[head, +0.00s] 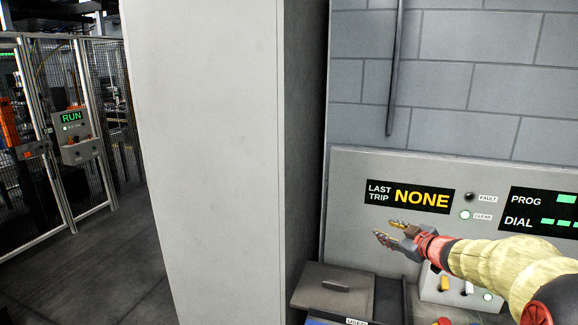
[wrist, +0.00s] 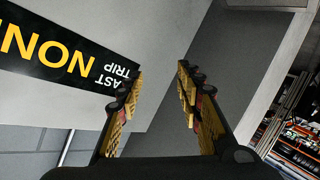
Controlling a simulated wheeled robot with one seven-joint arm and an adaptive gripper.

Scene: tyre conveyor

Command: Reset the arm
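My gripper (head: 386,231) is at the lower right of the head view, at the end of my arm, which reaches in from the right edge. It is in front of a grey control panel (head: 345,225), just below the "LAST TRIP NONE" display (head: 409,196). In the wrist view, the two yellow-padded fingers of my gripper (wrist: 160,85) stand apart with nothing between them. The same display (wrist: 55,50) shows upside down at the upper left there. I cannot tell the exact gap between fingers and panel.
A tall pale cabinet or pillar (head: 205,160) fills the middle of the head view, left of the panel. A grey lidded box (head: 335,288) sits below my gripper. Fault and clear lamps and buttons are on the panel. A fenced cell with a "RUN" box (head: 75,125) stands far left, with open floor (head: 95,265) before it.

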